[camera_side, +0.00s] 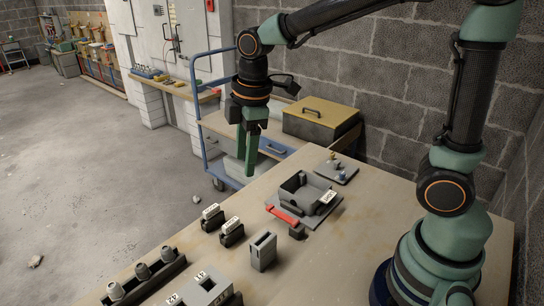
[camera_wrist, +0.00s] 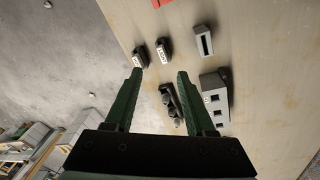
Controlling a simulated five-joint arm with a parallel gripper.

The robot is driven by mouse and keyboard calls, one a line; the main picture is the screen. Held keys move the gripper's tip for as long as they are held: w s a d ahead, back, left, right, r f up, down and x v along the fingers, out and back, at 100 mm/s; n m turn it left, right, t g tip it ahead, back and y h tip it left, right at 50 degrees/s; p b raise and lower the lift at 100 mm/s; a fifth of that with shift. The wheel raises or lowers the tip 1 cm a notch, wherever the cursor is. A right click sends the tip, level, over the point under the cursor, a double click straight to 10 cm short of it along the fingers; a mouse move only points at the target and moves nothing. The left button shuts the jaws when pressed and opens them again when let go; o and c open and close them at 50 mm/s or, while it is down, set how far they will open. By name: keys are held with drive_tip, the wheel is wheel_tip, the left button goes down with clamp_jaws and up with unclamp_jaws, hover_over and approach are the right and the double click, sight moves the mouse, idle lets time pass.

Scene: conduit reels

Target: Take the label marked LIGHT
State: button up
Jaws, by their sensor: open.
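Two small white labels stand in black holders on the workbench. In the side view one label (camera_side: 211,211) is farther left and the other label (camera_side: 231,224) is nearer and to the right. They also show in the wrist view, as a left label (camera_wrist: 141,54) and a right label (camera_wrist: 163,51). Their print is too small to tell surely which reads LIGHT. My gripper (camera_side: 250,174) is open and empty, held above the bench beyond the labels in the side view. In the wrist view its green fingers (camera_wrist: 159,75) are spread, with the labels past the fingertips.
A grey slotted block (camera_side: 263,252) stands right of the labels. A dark rack (camera_side: 148,278) with several grey knobs and a grey numbered box (camera_side: 205,290) are in front. Behind are a red bar (camera_side: 282,215) and an open grey box (camera_side: 302,190) with a white tag (camera_side: 327,197).

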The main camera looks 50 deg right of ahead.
drive_tip(key=w+a+f+n+g, duration=0.1)
drive_tip(key=w+a+f+n, duration=0.1)
drive_tip(key=a+f+n, duration=0.15)
drive_tip(key=n, duration=0.2)
hover_over(231, 222)
drive_tip(key=shift+g, duration=0.3)
drive_tip(key=f, duration=0.8)
drive_tip(key=shift+s+a+f, duration=0.1)
drive_tip(key=shift+s+a, duration=0.1)
drive_tip(key=shift+a, duration=0.2)
drive_tip(key=shift+w+d+f, duration=0.15)
drive_tip(key=shift+d+f, duration=0.05)
drive_tip(key=shift+f, duration=1.15)
drive_tip(key=shift+w+d+f, duration=0.1)
drive_tip(key=shift+d+f, duration=0.05)
drive_tip(key=shift+f, duration=1.2)
clamp_jaws()
